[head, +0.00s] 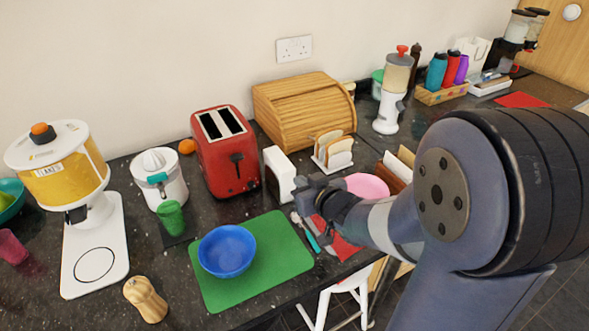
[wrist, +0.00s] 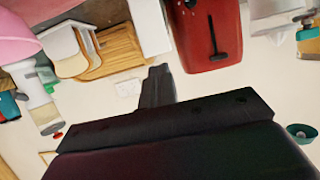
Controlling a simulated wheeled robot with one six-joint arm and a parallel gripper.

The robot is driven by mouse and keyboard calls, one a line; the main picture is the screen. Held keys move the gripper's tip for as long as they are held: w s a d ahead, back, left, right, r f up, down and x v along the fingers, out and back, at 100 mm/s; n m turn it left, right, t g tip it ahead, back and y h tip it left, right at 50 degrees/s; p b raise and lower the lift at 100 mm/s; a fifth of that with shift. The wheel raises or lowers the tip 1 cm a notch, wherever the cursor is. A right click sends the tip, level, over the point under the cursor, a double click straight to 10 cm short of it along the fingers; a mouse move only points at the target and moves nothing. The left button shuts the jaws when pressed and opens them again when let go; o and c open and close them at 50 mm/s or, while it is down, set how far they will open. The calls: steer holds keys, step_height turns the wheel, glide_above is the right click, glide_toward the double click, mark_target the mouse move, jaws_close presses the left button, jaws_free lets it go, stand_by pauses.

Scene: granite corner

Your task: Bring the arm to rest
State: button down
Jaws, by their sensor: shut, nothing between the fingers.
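My arm (head: 440,190) reaches in from the right in the head view, bent over the counter's front edge. My gripper (head: 304,193) is at its far end, above the counter near the white block-shaped item and the blue bowl (head: 227,250). In the wrist view my gripper (wrist: 158,82) shows its dark fingers together, with nothing between them. The wrist view is turned upside down, with the red toaster (wrist: 208,35) beyond the fingers.
A green mat (head: 270,285) lies under the bowl. The red toaster (head: 226,150), toast rack (head: 333,152), pink bowl (head: 367,187) and wooden bread bin (head: 303,107) stand around the gripper. A pepper mill (head: 146,299) and cereal dispenser (head: 65,170) are at left. A white stool (head: 345,296) stands below the counter.

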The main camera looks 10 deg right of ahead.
mark_target(281, 163)
stand_by(0.4)
steer(key=w+a, duration=0.1)
steer(key=w, duration=0.2)
steer(key=w+a+p, duration=0.1)
steer(key=w+a, duration=0.1)
steer(key=w, duration=0.2)
steer(key=w+a+p, duration=0.1)
steer(key=w, duration=0.3)
steer(key=shift+a+r, duration=0.1)
steer(key=shift+a, duration=0.1)
steer(key=shift+f, duration=0.35)
steer(key=shift+a+f, duration=0.2)
steer(key=shift+a, duration=0.05)
steer(key=shift+d, duration=0.25)
